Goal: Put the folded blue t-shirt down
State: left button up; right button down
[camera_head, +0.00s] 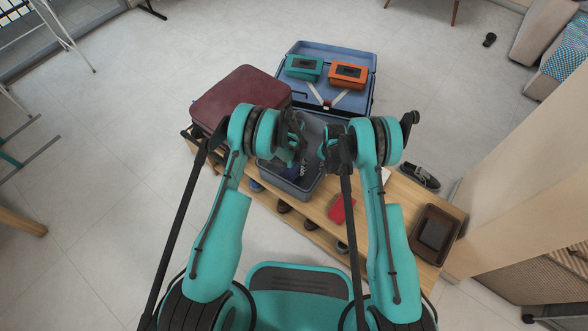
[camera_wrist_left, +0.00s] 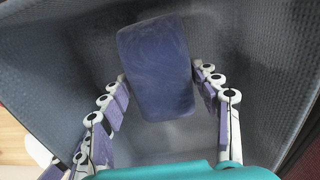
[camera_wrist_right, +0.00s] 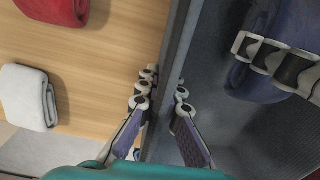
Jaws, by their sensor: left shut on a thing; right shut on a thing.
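The folded blue t-shirt (camera_wrist_left: 155,65) is a compact dark blue bundle between the two fingers of my left gripper (camera_wrist_left: 160,75), which is shut on it. It is inside the grey bin (camera_head: 298,190), and the bin floor shows below it; I cannot tell if it touches the floor. In the right wrist view the t-shirt (camera_wrist_right: 290,35) and the left fingers show at the right. My right gripper (camera_wrist_right: 160,85) is shut on the bin's wall (camera_wrist_right: 176,45), one finger on each side. In the head view my left gripper (camera_head: 292,148) partly hides the t-shirt.
The bin stands on a wooden bench (camera_head: 400,205). A red folded cloth (camera_head: 341,209) and a white one (camera_wrist_right: 28,97) lie right of it, with a brown tray (camera_head: 437,234) at the bench's end. A dark red suitcase (camera_head: 240,95) and an open blue suitcase (camera_head: 330,52) are behind.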

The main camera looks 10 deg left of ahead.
aim_at(293, 170)
pick_arm(q)
jog(key=shift+f, duration=1.6)
jog(key=shift+f, duration=0.1)
jog(key=o, duration=1.2)
jog(key=shift+o, duration=0.2)
